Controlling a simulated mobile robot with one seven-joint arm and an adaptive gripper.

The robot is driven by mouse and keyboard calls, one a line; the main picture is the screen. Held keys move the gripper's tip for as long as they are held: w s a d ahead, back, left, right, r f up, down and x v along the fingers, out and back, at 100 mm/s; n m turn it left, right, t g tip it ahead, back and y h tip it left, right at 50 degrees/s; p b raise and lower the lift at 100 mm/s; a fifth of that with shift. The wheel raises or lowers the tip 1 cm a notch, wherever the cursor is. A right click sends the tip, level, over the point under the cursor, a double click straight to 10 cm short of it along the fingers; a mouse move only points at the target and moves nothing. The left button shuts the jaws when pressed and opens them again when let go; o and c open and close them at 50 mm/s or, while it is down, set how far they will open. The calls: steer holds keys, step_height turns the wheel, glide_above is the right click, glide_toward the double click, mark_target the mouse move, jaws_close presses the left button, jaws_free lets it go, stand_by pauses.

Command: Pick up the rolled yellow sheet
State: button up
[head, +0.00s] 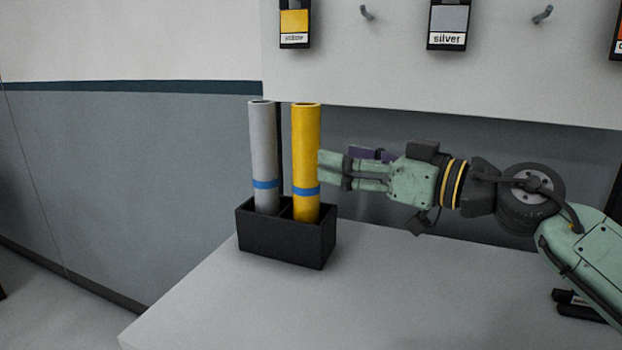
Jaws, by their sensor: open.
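The rolled yellow sheet (306,150) stands upright in the right compartment of a black holder (285,249). A blue band wraps its lower part. My gripper (332,169) comes in from the right, level, with its fingertips at the right side of the yellow roll, about mid-height. The gripper is open. The fingertips appear very close to the roll or partly behind it; I cannot tell whether they touch it. The roll's bottom end is hidden inside the holder.
A rolled grey sheet (263,150) with a blue band stands just left of the yellow one in the same holder. The holder sits on a light table (330,310) that is mostly clear in front. Swatch cards, one labelled silver (448,25), hang above beside wall hooks.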

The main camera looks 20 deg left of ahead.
mark_target(318, 149)
steer(key=x, duration=0.3)
steer(key=shift+s+a, duration=0.1)
steer(key=x, duration=0.1)
steer(key=p+x, duration=0.1)
steer(key=x, duration=0.1)
steer(key=p+x, duration=0.1)
steer(key=shift+w+r, duration=0.35)
steer(key=shift+w+a+f, duration=0.1)
steer(key=shift+w+a, duration=0.05)
steer(key=shift+a, duration=0.4)
steer(key=shift+c, duration=0.5)
jaws_close()
